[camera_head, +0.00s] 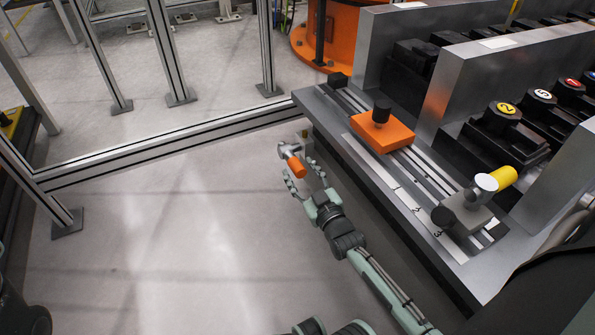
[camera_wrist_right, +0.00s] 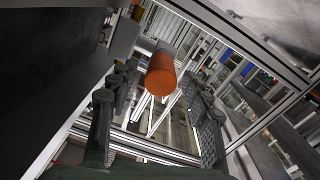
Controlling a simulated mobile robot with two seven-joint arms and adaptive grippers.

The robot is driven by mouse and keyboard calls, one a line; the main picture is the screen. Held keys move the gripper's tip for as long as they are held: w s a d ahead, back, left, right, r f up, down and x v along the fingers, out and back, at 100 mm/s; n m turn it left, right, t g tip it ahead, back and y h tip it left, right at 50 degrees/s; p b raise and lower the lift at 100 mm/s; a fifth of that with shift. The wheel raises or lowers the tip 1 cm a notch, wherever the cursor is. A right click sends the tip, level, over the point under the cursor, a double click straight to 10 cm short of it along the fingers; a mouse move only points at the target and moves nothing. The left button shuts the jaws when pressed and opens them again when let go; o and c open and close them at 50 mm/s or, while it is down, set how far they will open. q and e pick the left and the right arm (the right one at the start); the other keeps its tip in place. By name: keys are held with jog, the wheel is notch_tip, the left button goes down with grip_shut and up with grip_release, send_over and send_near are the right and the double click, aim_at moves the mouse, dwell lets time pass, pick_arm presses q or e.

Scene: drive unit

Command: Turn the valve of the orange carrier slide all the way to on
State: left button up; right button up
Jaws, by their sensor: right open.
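The orange carrier slide (camera_head: 382,131) is an orange block with a black knob, sitting on a grey rail. A valve with an orange handle (camera_head: 297,166) and a silver body (camera_head: 287,150) is left of the rail's bench. My right gripper (camera_head: 303,173) is open, with its fingers on either side of the orange handle. In the right wrist view the round end of the orange handle (camera_wrist_right: 161,75) lies between the spread fingers. Contact cannot be told. My left gripper is not in view.
A second valve with a yellow handle (camera_head: 503,178) stands at the near end of the rail. Black units with numbered caps (camera_head: 507,108) stand behind grey walls at right. A metal frame (camera_head: 150,152) runs along the floor at left. Open floor (camera_head: 190,240) lies left of my right arm.

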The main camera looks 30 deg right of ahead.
jog(key=shift+w+d, duration=0.1)
jog(key=shift+w, duration=0.95)
jog(key=shift+c, duration=0.5)
grip_shut()
